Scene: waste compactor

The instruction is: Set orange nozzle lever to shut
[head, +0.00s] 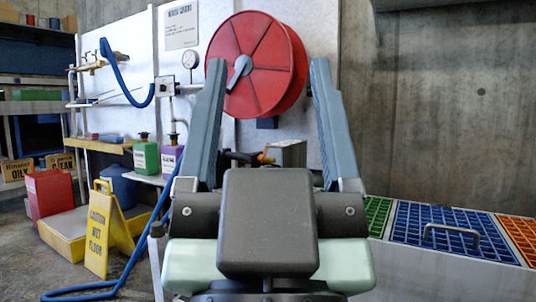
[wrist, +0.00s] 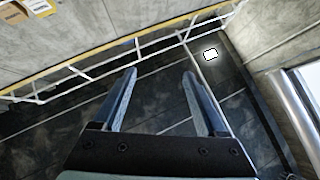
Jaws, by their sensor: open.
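My gripper (head: 267,64) is raised in front of the body camera, its two blue-grey fingers wide apart with nothing between them. In the wrist view my gripper (wrist: 160,72) is also open and empty, over dark floor tiles. A small orange part (head: 264,157), which looks like the nozzle lever, shows low between the fingers in the head view, beside a dark fitting and a grey box. It lies beyond my gripper and is not touched. My wrist hides what is below it, and its exact setting cannot be told. The lever is not seen in the wrist view.
A red hose reel (head: 277,85) hangs on the white panel behind the fingers. A blue hose (head: 122,275) runs over the floor at left, near a yellow wet-floor sign (head: 98,228). A railing (wrist: 85,72) crosses the wrist view.

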